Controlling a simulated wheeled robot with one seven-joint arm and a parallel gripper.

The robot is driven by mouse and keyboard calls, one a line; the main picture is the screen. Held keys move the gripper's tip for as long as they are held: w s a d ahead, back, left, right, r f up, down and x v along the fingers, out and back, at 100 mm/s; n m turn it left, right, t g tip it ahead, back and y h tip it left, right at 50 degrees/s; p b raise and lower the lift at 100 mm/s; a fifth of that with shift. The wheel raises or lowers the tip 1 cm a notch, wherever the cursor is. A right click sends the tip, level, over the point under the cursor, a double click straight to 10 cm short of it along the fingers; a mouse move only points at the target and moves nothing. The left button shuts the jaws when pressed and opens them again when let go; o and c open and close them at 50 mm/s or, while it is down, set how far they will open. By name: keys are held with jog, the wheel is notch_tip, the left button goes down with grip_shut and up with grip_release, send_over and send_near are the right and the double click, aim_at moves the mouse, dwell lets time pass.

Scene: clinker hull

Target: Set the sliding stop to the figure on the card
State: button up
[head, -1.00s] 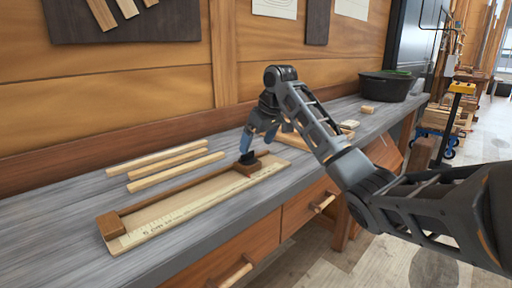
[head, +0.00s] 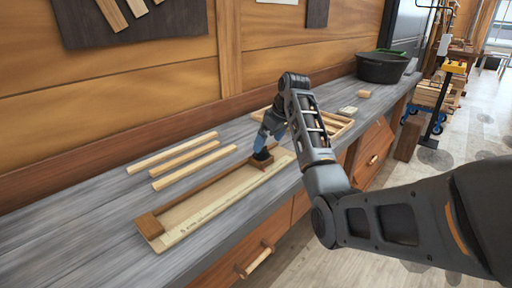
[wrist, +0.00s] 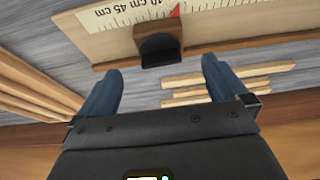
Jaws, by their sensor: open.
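A long pale wooden gauge board (head: 208,208) with a printed scale lies on the grey bench. The sliding stop, a brown block (head: 258,169) with a black knob, sits near the board's right end. In the wrist view the stop's black knob (wrist: 160,48) is close, with a red pointer (wrist: 177,9) at the scale (wrist: 125,12). The pointer's exact reading is unclear. My gripper (wrist: 160,70) is open, its blue fingers to either side of the knob and apparently just short of it. It also shows above the stop in the head view (head: 264,146). No figure on a card is legible.
Several pale wooden strips (head: 185,160) lie behind the board. A brown end block (head: 149,226) closes its left end. A slatted wooden frame (head: 335,124), a small whitish item (head: 348,110) and a black tub (head: 383,66) stand farther right. The bench's left end is clear.

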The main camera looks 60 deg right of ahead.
aim_at(262, 155)
jog(key=x, duration=0.7)
jog(key=shift+w+f+p, duration=0.2)
jog(key=shift+f+p, duration=0.1)
jog(key=shift+p, duration=0.1)
